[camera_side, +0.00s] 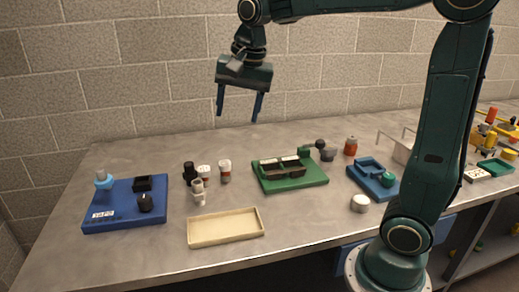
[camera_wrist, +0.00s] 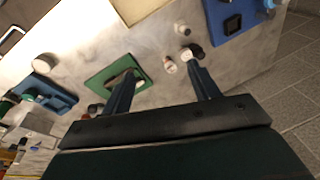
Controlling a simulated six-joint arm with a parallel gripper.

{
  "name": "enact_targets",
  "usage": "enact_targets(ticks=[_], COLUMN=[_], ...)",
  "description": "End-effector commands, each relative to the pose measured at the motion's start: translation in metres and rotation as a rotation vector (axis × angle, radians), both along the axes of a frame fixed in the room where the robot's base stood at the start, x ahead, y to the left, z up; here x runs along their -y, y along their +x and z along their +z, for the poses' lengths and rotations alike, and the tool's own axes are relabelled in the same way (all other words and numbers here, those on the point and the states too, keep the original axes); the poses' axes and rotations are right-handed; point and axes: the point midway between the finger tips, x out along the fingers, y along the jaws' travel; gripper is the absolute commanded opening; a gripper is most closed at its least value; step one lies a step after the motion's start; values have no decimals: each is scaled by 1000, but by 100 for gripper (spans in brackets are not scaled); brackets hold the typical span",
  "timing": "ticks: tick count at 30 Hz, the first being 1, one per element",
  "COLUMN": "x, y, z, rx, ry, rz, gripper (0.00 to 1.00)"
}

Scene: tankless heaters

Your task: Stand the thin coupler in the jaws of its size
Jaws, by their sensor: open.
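My gripper (camera_side: 238,117) is open and empty, high above the back of the table; its two fingers also show in the wrist view (camera_wrist: 161,72). A green plate (camera_side: 313,174) with dark jaw blocks (camera_side: 283,168) lies mid-table, below and right of my gripper; the plate shows in the wrist view (camera_wrist: 97,82). Left of it stands a small group: a pale grey-white fitting (camera_side: 198,192), a black cylinder (camera_side: 189,173) and two white pieces with brown-red bands (camera_side: 225,170), (camera_side: 204,172). I cannot tell for certain which piece is the thin coupler. The jaw sizes are unreadable.
A blue board (camera_side: 125,216) with black parts and a light-blue piece lies at left. An empty cream tray (camera_side: 226,227) is at the front. A blue holder (camera_side: 372,178), a white cylinder (camera_side: 360,203) and an orange jar (camera_side: 350,146) are right of the green plate.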

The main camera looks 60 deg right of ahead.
Motion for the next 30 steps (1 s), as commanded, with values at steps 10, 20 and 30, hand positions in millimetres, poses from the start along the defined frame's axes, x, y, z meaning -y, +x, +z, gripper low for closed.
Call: enact_targets(ticks=[10,20,30], x=[21,43,60], y=[77,140,178], z=[-26,-69,-111], rx=[-86,-159,-207], ry=[78,126,145], rz=[-376,-737,-1010], gripper=[61,61,61])
